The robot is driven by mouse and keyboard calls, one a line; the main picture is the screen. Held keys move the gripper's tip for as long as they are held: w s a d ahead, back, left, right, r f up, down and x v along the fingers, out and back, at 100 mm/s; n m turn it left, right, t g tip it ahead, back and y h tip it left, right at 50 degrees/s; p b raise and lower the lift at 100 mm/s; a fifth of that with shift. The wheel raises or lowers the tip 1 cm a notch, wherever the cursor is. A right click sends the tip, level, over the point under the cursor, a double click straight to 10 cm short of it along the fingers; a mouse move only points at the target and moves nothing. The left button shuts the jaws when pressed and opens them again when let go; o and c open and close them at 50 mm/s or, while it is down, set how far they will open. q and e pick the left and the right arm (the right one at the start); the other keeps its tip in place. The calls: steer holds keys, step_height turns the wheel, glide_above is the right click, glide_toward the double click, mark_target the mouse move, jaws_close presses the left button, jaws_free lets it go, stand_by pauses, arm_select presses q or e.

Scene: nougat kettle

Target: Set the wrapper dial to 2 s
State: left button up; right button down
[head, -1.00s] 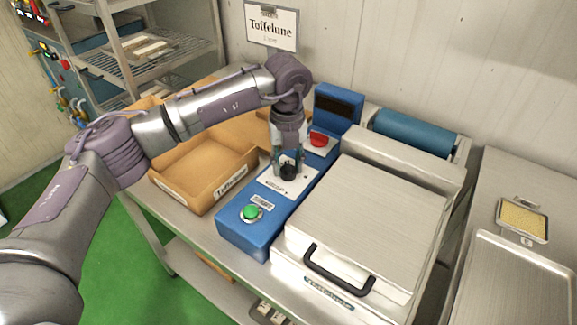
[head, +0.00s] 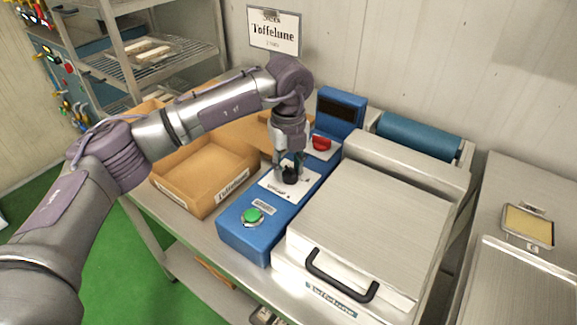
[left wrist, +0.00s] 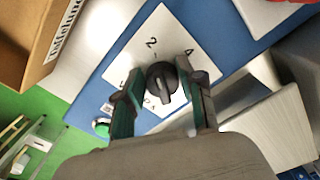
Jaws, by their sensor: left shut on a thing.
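The wrapper dial is a round black knob (left wrist: 161,83) on a white scale plate (left wrist: 152,58), which is fixed to the blue control box (head: 243,238). In the left wrist view the 2 and the 4 are readable at the plate's far side; other marks are partly hidden by the fingers. My left gripper (head: 290,170) points down over the dial, and its two green-black fingers are shut on the knob from both sides. I cannot tell for sure which mark the knob points to. My right gripper is not in view.
A green button (head: 252,216) and a red button (head: 321,143) sit on the same box, either side of the dial. A cardboard tray (head: 203,200) stands to the left. The metal wrapper lid with a black handle (head: 341,285) is close on the right.

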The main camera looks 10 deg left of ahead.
mark_target(288, 166)
arm_select(q)
steer(key=o, duration=1.1)
steer(key=shift+o, duration=0.2)
step_height(288, 166, up, 12)
